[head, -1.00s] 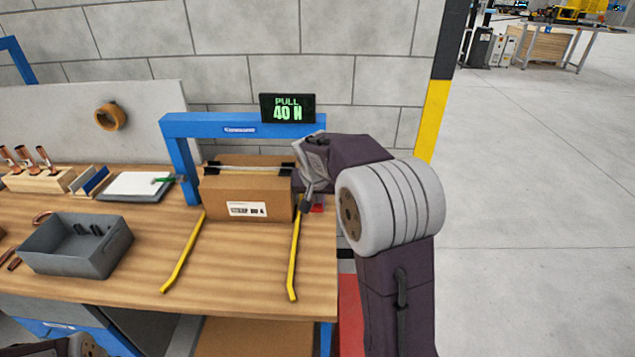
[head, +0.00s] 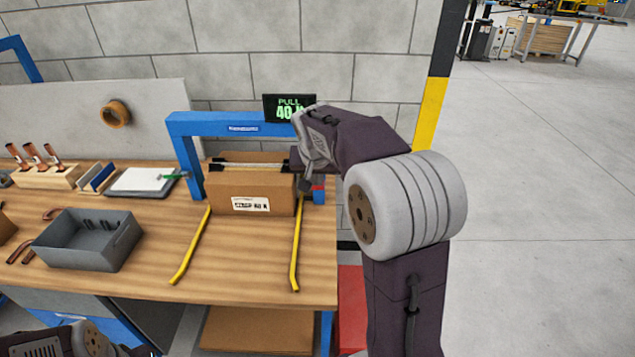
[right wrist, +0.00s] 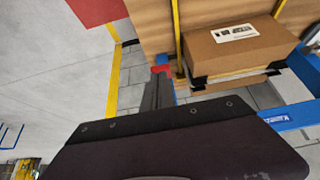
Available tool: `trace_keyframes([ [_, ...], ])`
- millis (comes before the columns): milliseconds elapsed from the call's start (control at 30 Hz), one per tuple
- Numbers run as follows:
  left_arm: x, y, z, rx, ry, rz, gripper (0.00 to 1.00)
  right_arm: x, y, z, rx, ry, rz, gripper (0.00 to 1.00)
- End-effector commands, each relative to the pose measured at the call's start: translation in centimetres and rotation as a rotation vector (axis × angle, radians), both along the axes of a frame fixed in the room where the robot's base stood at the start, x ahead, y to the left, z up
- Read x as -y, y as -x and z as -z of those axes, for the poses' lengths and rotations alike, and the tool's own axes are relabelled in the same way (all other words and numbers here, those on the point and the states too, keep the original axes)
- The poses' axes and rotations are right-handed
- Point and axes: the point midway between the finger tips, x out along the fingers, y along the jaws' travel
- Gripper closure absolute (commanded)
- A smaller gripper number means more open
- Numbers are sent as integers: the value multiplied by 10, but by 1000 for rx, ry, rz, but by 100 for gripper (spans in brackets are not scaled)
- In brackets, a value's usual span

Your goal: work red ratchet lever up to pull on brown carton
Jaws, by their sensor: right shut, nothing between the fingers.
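The brown carton (head: 250,188) with a white label sits under the blue frame (head: 212,128) at the back of the bench; it also shows in the right wrist view (right wrist: 240,48). A small red part of the ratchet lever (head: 319,184) shows at the carton's right, mostly hidden by my gripper. In the right wrist view the red lever part (right wrist: 161,69) is right at my fingertips; I cannot tell whether they touch. My right gripper (head: 303,184) is shut and empty, beside the carton's right end. My left gripper is out of view; only my left arm shows at lower left.
The display (head: 290,107) reads PULL and 40, partly covered by my right arm. Two yellow strips (head: 297,245) run forward from the carton. A grey bin (head: 88,240), a clipboard (head: 143,181) and a wooden block with copper tubes (head: 45,177) stand left. Bench front is clear.

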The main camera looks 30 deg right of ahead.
Motion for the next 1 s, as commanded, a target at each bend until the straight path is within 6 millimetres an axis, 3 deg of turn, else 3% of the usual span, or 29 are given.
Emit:
trace_keyframes([
  [100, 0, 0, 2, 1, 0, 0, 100, -7, 11, -20, 4, 1, -1, 100],
  [300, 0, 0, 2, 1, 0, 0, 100, -14, 23, -41, 3, 1, -1, 100],
  [1000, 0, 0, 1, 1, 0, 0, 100, -15, 25, -44, 2, 1, 0, 100],
])
